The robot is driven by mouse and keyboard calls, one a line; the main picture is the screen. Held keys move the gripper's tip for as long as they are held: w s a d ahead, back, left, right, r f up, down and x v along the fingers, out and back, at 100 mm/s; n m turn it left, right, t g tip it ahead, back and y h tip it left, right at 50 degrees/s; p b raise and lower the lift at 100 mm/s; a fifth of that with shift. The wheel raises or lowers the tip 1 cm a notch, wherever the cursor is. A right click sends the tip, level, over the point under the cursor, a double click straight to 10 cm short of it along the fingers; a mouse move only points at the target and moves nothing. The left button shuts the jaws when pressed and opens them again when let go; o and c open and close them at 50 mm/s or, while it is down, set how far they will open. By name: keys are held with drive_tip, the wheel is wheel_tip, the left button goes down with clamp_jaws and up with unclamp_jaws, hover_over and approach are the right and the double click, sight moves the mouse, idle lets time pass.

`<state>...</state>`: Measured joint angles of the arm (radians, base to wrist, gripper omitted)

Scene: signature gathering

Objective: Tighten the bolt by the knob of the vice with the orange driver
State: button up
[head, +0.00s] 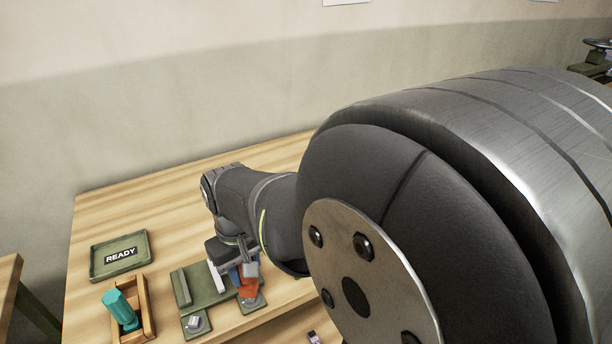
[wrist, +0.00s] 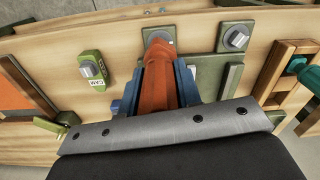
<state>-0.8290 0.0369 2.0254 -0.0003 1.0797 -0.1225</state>
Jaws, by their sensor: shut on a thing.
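My gripper (wrist: 160,92) is shut on the orange driver (wrist: 158,70), whose orange body stands between the blue fingers. In the head view the driver (head: 248,288) is partly hidden by my gripper (head: 236,272). I cannot make out the knob.
A teal driver (head: 119,306) stands in a wooden holder (head: 148,322) left of the vice. A green tray (head: 96,266) labelled READY lies behind it. A green block (wrist: 92,70) labelled CAM sits on the vice's other side. The table's back left (head: 150,205) is clear.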

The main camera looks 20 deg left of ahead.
drive_tip(key=shift+f, duration=1.55)
drive_tip(key=m, duration=1.2)
drive_tip(key=shift+n, duration=0.6)
drive_tip(key=shift+r, duration=2.3)
